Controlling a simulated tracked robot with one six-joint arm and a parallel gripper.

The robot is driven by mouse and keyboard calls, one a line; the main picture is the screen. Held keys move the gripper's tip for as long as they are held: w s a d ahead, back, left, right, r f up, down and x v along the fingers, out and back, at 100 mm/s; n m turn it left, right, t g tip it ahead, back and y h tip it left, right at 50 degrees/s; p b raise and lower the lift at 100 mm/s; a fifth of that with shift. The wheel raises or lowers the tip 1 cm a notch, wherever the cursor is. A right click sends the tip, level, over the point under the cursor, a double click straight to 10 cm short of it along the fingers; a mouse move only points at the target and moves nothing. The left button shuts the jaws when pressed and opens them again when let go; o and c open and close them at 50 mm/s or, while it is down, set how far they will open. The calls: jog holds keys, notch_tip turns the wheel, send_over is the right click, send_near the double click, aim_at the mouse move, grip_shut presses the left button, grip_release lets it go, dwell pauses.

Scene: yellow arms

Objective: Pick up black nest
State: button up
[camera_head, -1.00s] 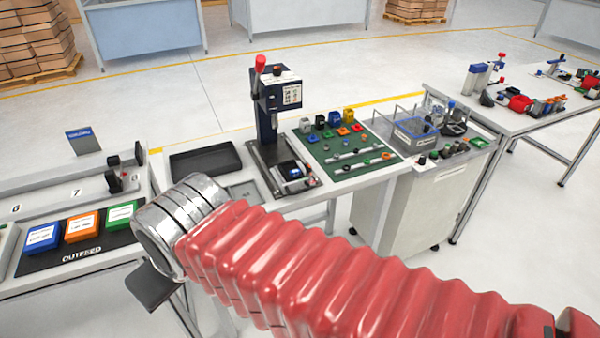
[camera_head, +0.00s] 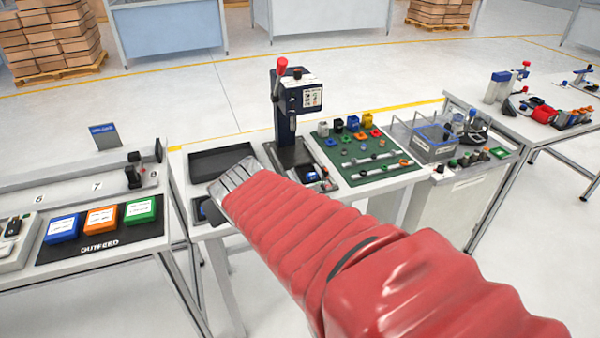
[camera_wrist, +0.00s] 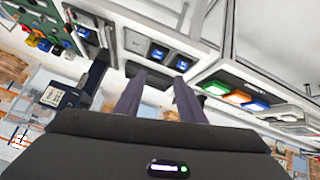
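Two small black blocks with blue centres, which look like black nests, sit side by side on a light grey plate in the wrist view, one at left (camera_wrist: 158,52) and one at right (camera_wrist: 182,63). In the head view one black-and-blue block (camera_head: 203,209) shows beside my arm; the other is hidden. Another block with a blue centre (camera_head: 311,173) is at the foot of the press. My gripper (camera_wrist: 158,82) is open and empty, its two dark fingers apart and pointing toward the bench, short of the blocks. The head view hides the fingers behind my red-sleeved arm.
An empty black tray (camera_head: 222,158) lies behind the grey plate. The tall press (camera_head: 291,110) stands to its right, then a green mat (camera_head: 352,177) with small parts. Blue, orange and green boxes sit on the outfeed mat (camera_head: 150,230) at left, across a gap.

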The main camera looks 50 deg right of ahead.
jog(key=d+f+m+t+h, duration=0.1)
jog(key=d+f+h, duration=0.2)
jog(key=d, duration=1.3)
jog(key=s+d+f+m+t, duration=0.1)
jog(key=s+d+f+t, duration=0.2)
jog(key=s+d+f, duration=0.3)
jog(key=shift+s+d+f+m+y, duration=0.2)
jog(key=shift+s+d+m+y, duration=0.2)
jog(key=shift+s+d, duration=0.75)
jog(key=shift+w, duration=0.1)
send_near(308, 174)
jog(key=shift+w+d+f, duration=0.55)
jog(key=shift+d+f, duration=0.2)
jog(key=shift+d, duration=0.2)
jog(key=shift+w+d+f, duration=0.1)
jog(key=shift+w+d, duration=0.05)
